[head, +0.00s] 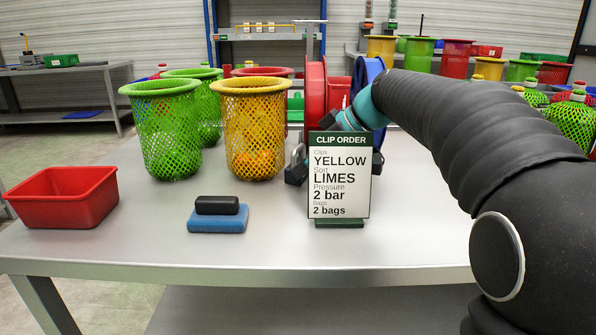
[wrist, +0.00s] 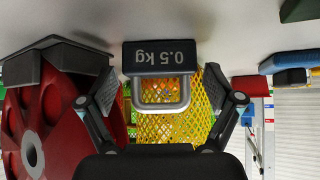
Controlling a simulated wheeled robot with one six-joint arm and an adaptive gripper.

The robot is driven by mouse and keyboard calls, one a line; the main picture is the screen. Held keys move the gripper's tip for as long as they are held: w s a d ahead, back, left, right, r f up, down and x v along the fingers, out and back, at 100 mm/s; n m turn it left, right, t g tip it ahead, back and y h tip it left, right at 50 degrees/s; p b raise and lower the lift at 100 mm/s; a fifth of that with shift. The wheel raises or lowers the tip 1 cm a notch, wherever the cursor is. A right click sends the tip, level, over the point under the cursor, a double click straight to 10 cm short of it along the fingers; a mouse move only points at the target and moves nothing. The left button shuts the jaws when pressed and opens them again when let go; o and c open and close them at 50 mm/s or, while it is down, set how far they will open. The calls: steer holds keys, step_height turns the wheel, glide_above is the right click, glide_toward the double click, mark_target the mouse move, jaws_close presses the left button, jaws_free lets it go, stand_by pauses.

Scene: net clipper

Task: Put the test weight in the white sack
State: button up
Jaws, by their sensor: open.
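The test weight (wrist: 160,57) is a dark block marked "0.5 kg" with a grey loop handle (wrist: 163,107). It shows upside down at the middle of the wrist view, standing on the table. My gripper (wrist: 159,87) is open, with one finger on each side of the handle and visible gaps between. I cannot make out a white sack in either view.
The order sign (head: 339,178) stands in front of my gripper. A yellow mesh basket (head: 256,128), a green mesh basket (head: 167,130) and a red reel (head: 315,95) stand close by. A red bin (head: 64,196) and a blue block (head: 217,220) lie left. The table front is clear.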

steer(key=shift+x, duration=0.9)
steer(key=c, duration=1.5)
steer(key=shift+r, duration=0.15)
